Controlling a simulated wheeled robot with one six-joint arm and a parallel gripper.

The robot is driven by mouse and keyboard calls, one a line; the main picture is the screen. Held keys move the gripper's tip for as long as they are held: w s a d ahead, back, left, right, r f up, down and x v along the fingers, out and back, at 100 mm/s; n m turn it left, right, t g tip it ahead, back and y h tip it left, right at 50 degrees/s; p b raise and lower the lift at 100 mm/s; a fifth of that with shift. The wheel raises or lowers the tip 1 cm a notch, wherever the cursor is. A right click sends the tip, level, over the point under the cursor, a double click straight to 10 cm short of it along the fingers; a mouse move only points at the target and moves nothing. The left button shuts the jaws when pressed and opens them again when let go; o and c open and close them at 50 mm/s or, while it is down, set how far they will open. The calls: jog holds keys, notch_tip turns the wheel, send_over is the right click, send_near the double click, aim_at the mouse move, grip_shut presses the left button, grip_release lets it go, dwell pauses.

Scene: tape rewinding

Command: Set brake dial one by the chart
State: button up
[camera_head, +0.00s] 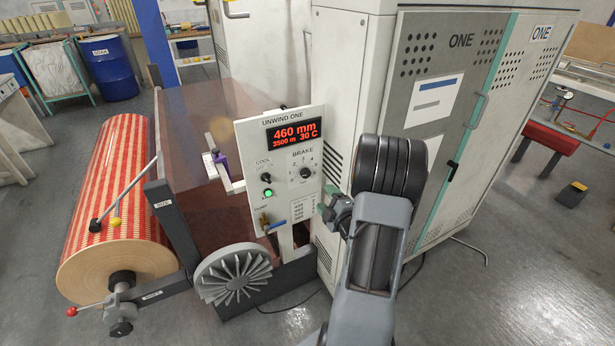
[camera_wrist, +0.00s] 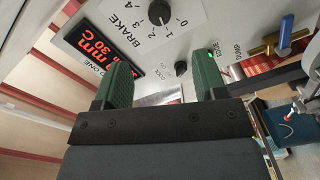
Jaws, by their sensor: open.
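The brake dial (camera_head: 305,172) is a dark round knob on the white UNWIND ONE panel (camera_head: 284,135), below a red display (camera_head: 293,133) reading 460 mm, 3500 m, 30 C. In the wrist view the dial (camera_wrist: 158,12) is at the top edge, numbers around it; I cannot tell its setting. A small printed chart (camera_head: 297,211) sits below it, too small to read. My gripper (camera_head: 327,208) is open and empty, beside the panel's lower right. In the wrist view its green fingers (camera_wrist: 160,72) are apart, with the dial beyond their tips, untouched.
A COOL knob (camera_head: 266,177) and a lit green lamp (camera_head: 267,193) are left of the dial. A brass valve with a blue handle (camera_head: 272,226) is below. A grey cabinet (camera_head: 440,60) stands close behind my arm. A striped roll (camera_head: 115,215) lies at left.

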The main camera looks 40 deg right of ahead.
aim_at(307, 175)
jog(key=w, duration=0.4)
jog(key=w+d+p, duration=0.1)
jog(key=w, duration=0.3)
jog(key=w+p, duration=0.1)
jog(key=w, duration=0.4)
jog(key=shift+w+d, duration=0.1)
jog(key=shift+d, duration=0.25)
jog(key=c, duration=0.9)
